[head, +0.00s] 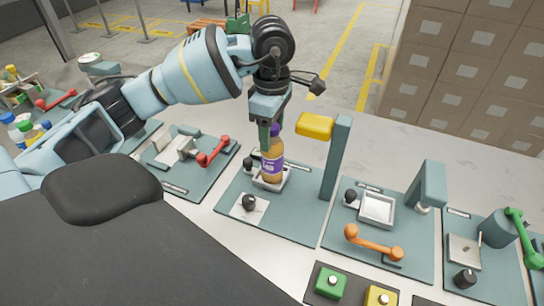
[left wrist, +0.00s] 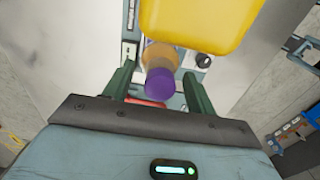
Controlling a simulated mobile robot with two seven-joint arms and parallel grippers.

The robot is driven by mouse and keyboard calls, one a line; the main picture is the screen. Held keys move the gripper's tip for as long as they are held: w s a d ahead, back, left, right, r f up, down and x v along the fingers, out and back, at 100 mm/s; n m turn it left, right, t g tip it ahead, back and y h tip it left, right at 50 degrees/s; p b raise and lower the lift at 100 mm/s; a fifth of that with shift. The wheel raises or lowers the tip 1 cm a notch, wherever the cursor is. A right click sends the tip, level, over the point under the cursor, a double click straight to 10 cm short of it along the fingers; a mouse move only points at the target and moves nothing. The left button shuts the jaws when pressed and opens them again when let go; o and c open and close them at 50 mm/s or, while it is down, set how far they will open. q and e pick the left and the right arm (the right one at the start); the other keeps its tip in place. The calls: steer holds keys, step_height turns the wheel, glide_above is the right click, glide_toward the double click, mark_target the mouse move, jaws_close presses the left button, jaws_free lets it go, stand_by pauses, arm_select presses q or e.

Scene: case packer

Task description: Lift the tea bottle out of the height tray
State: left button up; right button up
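The tea bottle (head: 271,163) is amber with a purple label and purple cap. It stands upright in the small height tray (head: 262,185) on a teal base plate. My left gripper (head: 269,137) is above the tray, its fingers pointing down at the bottle's upper part. In the left wrist view the two green fingers (left wrist: 159,88) are spread apart, with the bottle (left wrist: 160,68) and its purple cap between them. A gap shows on each side of the cap. My right gripper is not in view.
A yellow block (head: 315,126) on a teal post stands just right of the bottle; it fills the top of the left wrist view (left wrist: 200,20). A black knob (head: 249,202) is in front of the tray. Stations with red (head: 213,152) and orange (head: 373,243) handles flank it.

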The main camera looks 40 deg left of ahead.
arm_select(q)
jaws_close()
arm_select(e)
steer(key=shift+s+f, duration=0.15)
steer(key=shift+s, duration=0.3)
arm_select(q)
steer(key=shift+r, duration=0.1)
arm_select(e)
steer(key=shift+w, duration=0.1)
